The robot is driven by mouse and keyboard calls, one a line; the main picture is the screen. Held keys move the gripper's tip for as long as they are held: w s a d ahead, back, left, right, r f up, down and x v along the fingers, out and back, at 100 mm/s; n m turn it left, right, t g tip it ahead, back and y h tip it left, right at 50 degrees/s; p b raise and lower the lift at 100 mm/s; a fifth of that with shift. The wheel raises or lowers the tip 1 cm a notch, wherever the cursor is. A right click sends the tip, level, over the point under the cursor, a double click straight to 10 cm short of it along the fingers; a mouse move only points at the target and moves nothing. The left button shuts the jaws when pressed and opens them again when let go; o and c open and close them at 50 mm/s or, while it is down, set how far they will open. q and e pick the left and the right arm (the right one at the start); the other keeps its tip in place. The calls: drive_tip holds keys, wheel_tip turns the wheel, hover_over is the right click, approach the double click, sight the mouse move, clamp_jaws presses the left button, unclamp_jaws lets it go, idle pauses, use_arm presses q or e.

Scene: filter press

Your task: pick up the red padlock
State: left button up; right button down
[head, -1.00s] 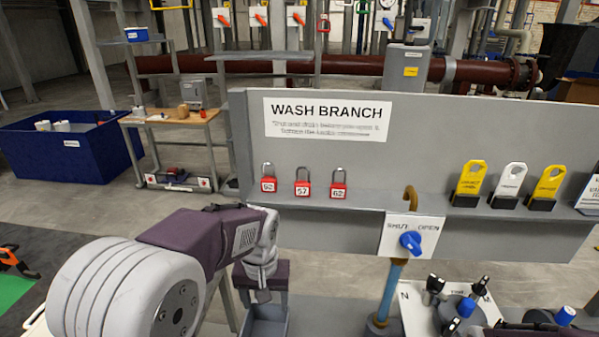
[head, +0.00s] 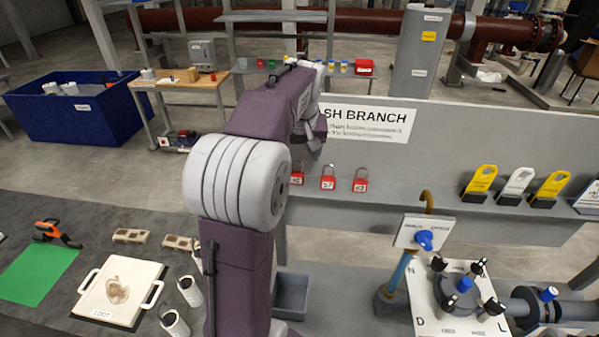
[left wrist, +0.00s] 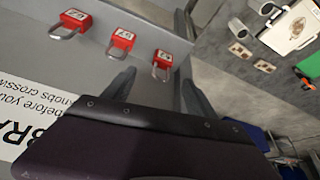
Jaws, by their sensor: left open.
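Three red padlocks with grey shackles and white number labels stand in a row on the grey panel's ledge. In the head view they are the left padlock (head: 297,178), the middle padlock (head: 328,182) and the right padlock (head: 360,185). The left wrist view shows them too: one near the fingers (left wrist: 162,66), one in the middle (left wrist: 122,40) and one at the far left (left wrist: 74,22). My left gripper (head: 318,140) is in front of the panel, above the left padlock and apart from it. Its fingers (left wrist: 158,88) are spread and empty. My right gripper is out of view.
The panel with the WASH BRANCH sign (head: 370,119) rises behind the padlocks. Yellow and white tags (head: 515,183) stand farther right on the ledge. A grey bin (head: 291,294) sits below.

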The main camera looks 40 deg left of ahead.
sight(297, 172)
use_arm(q)
drive_tip(key=p+x, duration=0.1)
drive_tip(key=x, duration=0.1)
drive_tip(key=p+x, duration=0.1)
drive_tip(key=x, duration=0.1)
drive_tip(key=p+x, duration=0.1)
drive_tip(key=x, duration=0.2)
drive_tip(key=shift+s+a, duration=0.1)
drive_tip(key=shift+a, duration=0.15)
drive_tip(key=shift+a+f, duration=0.15)
drive_tip(key=shift+f, duration=0.05)
clamp_jaws()
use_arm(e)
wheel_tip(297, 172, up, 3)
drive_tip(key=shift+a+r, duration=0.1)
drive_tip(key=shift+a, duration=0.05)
